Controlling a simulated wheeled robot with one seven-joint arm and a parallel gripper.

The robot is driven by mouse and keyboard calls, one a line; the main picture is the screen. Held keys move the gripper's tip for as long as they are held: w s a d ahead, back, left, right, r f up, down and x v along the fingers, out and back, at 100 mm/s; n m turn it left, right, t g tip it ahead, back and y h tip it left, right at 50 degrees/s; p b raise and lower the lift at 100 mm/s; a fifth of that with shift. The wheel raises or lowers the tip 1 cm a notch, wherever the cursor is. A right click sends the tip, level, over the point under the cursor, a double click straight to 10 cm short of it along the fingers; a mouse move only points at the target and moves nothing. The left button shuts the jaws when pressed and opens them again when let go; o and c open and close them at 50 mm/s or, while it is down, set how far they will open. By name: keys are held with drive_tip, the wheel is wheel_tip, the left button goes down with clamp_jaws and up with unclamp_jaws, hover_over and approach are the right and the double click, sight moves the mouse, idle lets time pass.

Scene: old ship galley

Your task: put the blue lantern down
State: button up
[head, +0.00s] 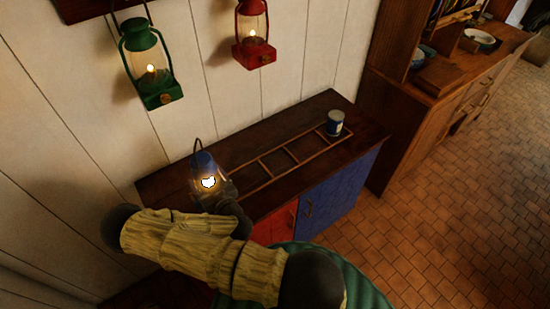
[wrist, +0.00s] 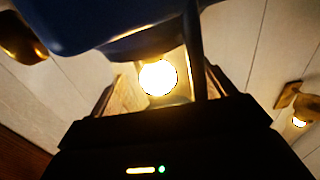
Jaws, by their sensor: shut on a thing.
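The blue lantern (head: 204,163) is lit, with a thin wire handle on top. It looks upright over the left part of the dark cabinet top (head: 180,184). My gripper (head: 220,188) is shut on its lower part from the right and front, and hides some of its base. I cannot tell whether the base touches the top. In the wrist view the blue lantern (wrist: 130,35) fills the upper middle, its glowing bulb between the jaws of my gripper (wrist: 160,92).
A low wooden divided frame (head: 291,154) lies on the cabinet top, right of the lantern. A green lantern (head: 148,65) and a red lantern (head: 253,35) hang on the wall above. A wooden dresser (head: 420,95) stands at right.

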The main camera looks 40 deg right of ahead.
sight(201, 163)
drive_tip(key=shift+w+r, duration=0.1)
drive_tip(key=shift+w, duration=0.1)
